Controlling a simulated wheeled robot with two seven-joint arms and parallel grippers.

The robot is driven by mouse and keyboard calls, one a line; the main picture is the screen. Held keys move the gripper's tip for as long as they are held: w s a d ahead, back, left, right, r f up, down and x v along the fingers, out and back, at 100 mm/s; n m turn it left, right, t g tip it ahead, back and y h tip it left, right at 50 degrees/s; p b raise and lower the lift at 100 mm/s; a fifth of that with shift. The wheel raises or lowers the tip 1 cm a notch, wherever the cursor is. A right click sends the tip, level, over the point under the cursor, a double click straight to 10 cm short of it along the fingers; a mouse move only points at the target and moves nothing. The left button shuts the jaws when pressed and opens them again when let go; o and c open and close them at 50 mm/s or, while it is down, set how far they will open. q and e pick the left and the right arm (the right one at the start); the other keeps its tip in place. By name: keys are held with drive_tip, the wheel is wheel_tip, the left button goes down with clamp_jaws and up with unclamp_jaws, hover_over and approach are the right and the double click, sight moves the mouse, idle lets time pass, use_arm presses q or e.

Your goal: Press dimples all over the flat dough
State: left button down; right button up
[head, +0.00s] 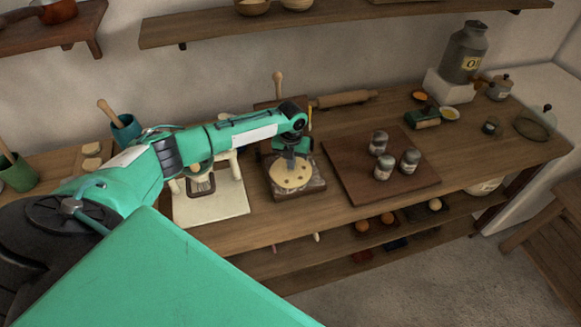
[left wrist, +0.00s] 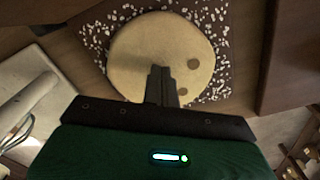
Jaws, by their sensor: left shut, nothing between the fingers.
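The flat dough (head: 290,179) is a pale round disc on a dark, white-speckled board (head: 315,185) in the middle of the counter. In the left wrist view the dough (left wrist: 135,50) shows two dark round dimples on its right side; the rest of the surface in sight looks smooth. My left gripper (head: 291,164) points down over the dough, its fingers together and empty. In the left wrist view its fingertips (left wrist: 160,70) lie over the middle of the dough and hide part of it. I cannot tell whether they touch it. My right gripper is out of view.
A pale board (head: 225,206) with a stand lies left of the dough. A brown board (head: 345,180) with three grey jars (head: 383,168) lies right. A rolling pin (head: 343,99) lies behind. The oil can (head: 465,52) stands at the back right. A shelf (head: 340,22) hangs above.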

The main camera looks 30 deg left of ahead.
use_arm(q)
drive_tip(key=shift+f, duration=0.25)
drive_tip(key=shift+d, duration=0.1)
drive_tip(key=shift+s+f, duration=0.15)
idle(0.8)
drive_tip(key=shift+r+p, duration=0.3)
drive_tip(key=shift+r, duration=0.05)
